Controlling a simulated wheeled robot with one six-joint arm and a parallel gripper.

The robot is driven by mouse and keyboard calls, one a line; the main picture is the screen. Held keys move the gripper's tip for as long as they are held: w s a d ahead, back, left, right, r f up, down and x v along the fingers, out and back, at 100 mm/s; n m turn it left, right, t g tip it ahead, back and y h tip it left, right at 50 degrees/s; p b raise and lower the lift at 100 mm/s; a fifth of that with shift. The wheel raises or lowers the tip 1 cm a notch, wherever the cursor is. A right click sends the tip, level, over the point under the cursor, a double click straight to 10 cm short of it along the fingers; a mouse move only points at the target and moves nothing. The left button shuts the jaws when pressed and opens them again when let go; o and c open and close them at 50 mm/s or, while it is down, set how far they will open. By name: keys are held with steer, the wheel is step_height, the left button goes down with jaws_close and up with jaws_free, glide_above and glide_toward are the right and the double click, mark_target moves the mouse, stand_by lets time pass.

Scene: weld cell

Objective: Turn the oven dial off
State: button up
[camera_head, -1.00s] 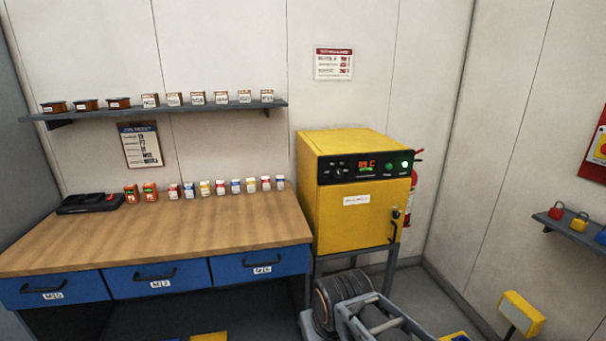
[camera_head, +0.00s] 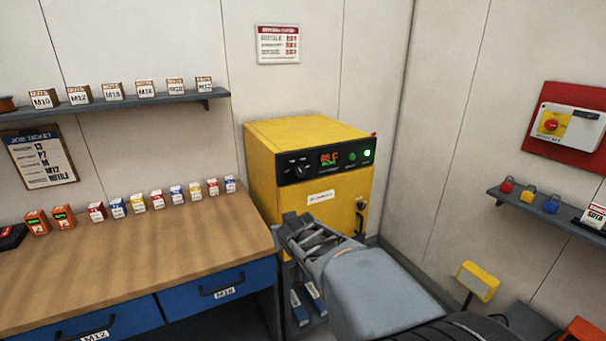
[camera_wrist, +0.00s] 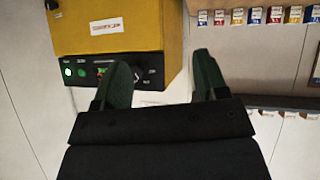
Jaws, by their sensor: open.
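The yellow oven (camera_head: 265,150) stands against the back wall, right of the workbench. Its black front panel carries a dark dial (camera_head: 302,171), a lit red and green display (camera_head: 330,158), a green button (camera_head: 352,156) and a glowing green lamp (camera_head: 367,153). My gripper (camera_head: 300,222) is in front of the oven's lower left front, below the panel and apart from the dial. In the wrist view the oven (camera_wrist: 150,35) appears upside down. There my gripper (camera_wrist: 165,75) has its fingers spread with nothing between them, and the left finger hides part of the panel.
A wooden workbench (camera_head: 130,260) with small boxes (camera_head: 157,199) stands left of the oven. A shelf (camera_head: 120,107) with labelled boxes hangs above. On the right are a red switch panel (camera_head: 566,123), a padlock shelf (camera_head: 550,212) and a yellow block (camera_head: 478,281).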

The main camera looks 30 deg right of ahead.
steer(key=w+d+r+t, duration=0.3)
steer(key=w+d+t, duration=0.2)
steer(key=d, duration=0.6)
steer(key=n+t+y, duration=0.1)
steer(key=t+y, duration=0.1)
steer(key=t, duration=0.1)
glide_toward(301, 173)
steer(key=shift+n, duration=0.3)
steer(key=w+p, duration=0.1)
steer(key=w, duration=0.2)
steer(key=w+p, duration=0.1)
steer(key=w, duration=0.2)
steer(key=w+d+p, duration=0.1)
steer(key=w, duration=0.1)
steer(key=shift+w+d+r, duration=0.1)
steer(key=shift+w, duration=0.3)
steer(key=c, duration=0.9)
